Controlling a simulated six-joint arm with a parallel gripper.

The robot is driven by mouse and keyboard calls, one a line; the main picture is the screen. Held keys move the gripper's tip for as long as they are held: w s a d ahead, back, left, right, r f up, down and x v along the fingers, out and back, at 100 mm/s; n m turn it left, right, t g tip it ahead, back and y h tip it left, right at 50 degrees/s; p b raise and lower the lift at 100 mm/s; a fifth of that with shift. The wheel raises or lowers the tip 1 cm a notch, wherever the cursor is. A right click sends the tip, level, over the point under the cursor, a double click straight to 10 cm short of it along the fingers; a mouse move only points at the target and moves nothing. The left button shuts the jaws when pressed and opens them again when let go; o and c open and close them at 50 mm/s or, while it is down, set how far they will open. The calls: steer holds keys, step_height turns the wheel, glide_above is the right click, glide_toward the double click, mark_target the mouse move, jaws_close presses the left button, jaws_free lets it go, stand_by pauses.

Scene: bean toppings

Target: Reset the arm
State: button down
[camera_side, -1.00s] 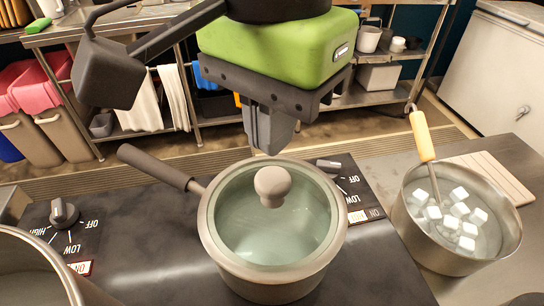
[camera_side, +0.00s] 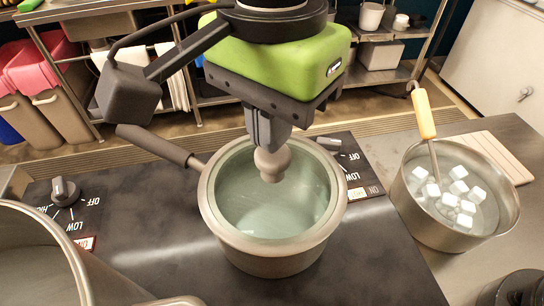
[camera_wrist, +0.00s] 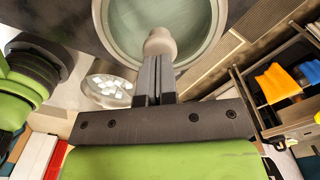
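My gripper (camera_side: 268,146) hangs above the lidded pot, its two fingers close together with only a thin gap between them. The fingertips are right at the beige round knob (camera_side: 273,166) of the glass lid (camera_side: 245,200) and cover its top in the side view; whether they touch it I cannot tell. In the wrist view the knob (camera_wrist: 160,42) lies just beyond the fingertips (camera_wrist: 155,62), not between them. The lid sits on the grey pot (camera_side: 270,262), whose dark handle points to the upper left.
A second pot (camera_side: 445,225) with white cubes and an orange-handled ladle (camera_side: 424,115) stands at right. A large pot (camera_side: 40,255) is at lower left. Stove dials (camera_side: 65,190) flank the lidded pot. A board (camera_side: 495,155) lies at far right.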

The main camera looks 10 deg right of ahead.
steer(key=shift+f, duration=0.65)
steer(key=c, duration=1.8)
jaws_free()
steer(key=o, duration=1.8)
step_height(320, 180, up, 8)
steer(key=shift+d, duration=0.1)
